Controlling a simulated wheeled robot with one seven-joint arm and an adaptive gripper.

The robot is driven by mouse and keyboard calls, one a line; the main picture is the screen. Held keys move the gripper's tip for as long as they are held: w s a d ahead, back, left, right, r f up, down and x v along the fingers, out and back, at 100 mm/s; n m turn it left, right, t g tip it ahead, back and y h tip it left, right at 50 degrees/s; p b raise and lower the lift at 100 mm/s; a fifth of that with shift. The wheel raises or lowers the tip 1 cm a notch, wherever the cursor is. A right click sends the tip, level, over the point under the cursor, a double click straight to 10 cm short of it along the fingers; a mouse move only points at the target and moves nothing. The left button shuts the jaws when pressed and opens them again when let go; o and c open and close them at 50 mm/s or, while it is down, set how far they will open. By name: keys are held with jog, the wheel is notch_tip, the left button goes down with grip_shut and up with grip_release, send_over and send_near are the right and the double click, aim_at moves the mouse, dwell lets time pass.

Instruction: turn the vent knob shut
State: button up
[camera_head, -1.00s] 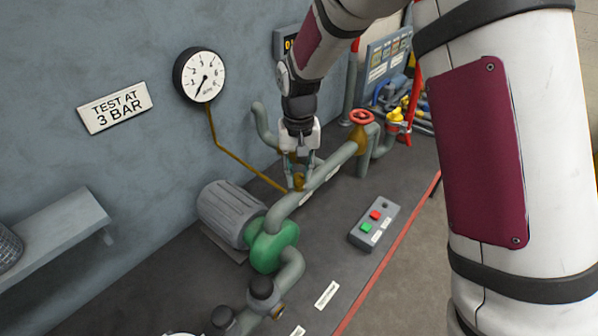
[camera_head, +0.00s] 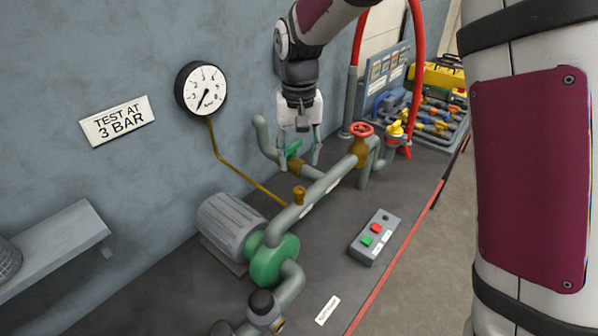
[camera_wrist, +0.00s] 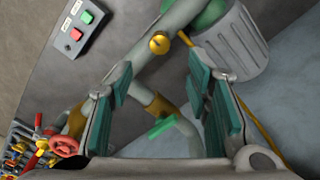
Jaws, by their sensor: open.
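A small brass knob (camera_head: 299,195) stands on top of the grey-green pipe (camera_head: 328,184) and is the likely vent knob. In the wrist view the knob (camera_wrist: 159,43) shows beyond my fingertips, with nothing touching it. No label for it is readable, and I cannot tell whether it is shut. My gripper (camera_head: 299,158) is open and empty, raised above the pipework behind the knob. Its teal finger pads stand wide apart in the wrist view (camera_wrist: 168,85). A green lever handle (camera_head: 293,148) on a brass valve shows behind the fingers, apparently not gripped.
A red handwheel (camera_head: 361,130) and a yellow valve (camera_head: 395,130) stand to the right. A green pump (camera_head: 274,262) with its grey motor (camera_head: 232,227) is at the near end. A button box (camera_head: 375,237) lies in front. The gauge (camera_head: 201,89) needle points lower left.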

notch_tip(320, 180, up, 3)
jog(key=shift+f, duration=0.1)
dwell(0.3)
jog(key=s+d+r+t, duration=0.3)
jog(key=s+d+r, duration=0.5)
jog(key=s+r, duration=0.25)
jog(key=s+d+t, duration=0.1)
jog(key=s+d, duration=0.1)
jog(key=s, duration=0.6)
jog(key=s+d+t, duration=0.1)
jog(key=s+d, duration=0.2)
jog(key=s, duration=0.5)
jog(key=shift+d+f+t, duration=0.15)
jog(key=shift+d+t, duration=0.15)
jog(key=shift+d, duration=0.05)
